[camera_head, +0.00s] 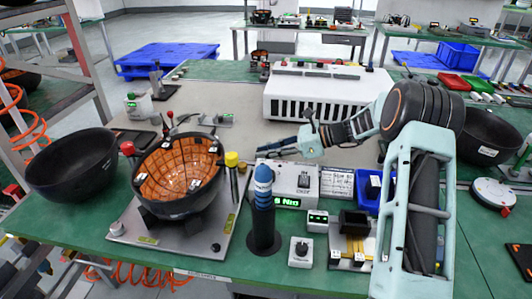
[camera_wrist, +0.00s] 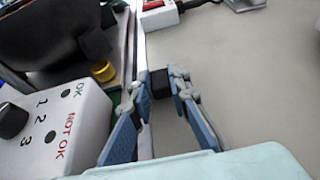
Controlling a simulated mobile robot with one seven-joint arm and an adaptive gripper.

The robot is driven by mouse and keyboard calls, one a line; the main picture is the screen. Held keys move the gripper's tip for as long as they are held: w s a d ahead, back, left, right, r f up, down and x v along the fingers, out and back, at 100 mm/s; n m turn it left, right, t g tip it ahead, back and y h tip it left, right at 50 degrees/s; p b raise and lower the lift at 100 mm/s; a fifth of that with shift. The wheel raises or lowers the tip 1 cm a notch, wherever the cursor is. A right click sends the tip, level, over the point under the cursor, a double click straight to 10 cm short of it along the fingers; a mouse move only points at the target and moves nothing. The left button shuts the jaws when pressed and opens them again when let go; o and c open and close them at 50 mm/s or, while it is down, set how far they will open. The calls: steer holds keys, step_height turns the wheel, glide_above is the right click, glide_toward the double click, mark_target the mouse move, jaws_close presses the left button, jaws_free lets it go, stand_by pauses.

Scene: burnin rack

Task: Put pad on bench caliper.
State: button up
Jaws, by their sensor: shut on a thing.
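My gripper (camera_wrist: 160,84) is shut on a small black block, which I take to be the pad (camera_wrist: 160,82); the block sits between its fingertips. In the head view my gripper (camera_head: 268,150) is above the bench, right of the orange-lined bowl and behind the white control box. A narrow pale metal strip (camera_wrist: 141,55) runs beneath the fingertips in the wrist view. I cannot tell whether it belongs to the bench caliper. I cannot pick out the caliper surely in either view.
The black bowl with orange lining (camera_head: 178,172) stands on a metal plate (camera_head: 190,235) at left. A white box marked OK and NOT OK (camera_wrist: 50,130) is close at left of my gripper. A blue-topped post (camera_head: 263,210) stands in front.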

steer(key=shift+f, duration=0.1)
steer(key=o, duration=0.7)
steer(key=shift+c, duration=0.2)
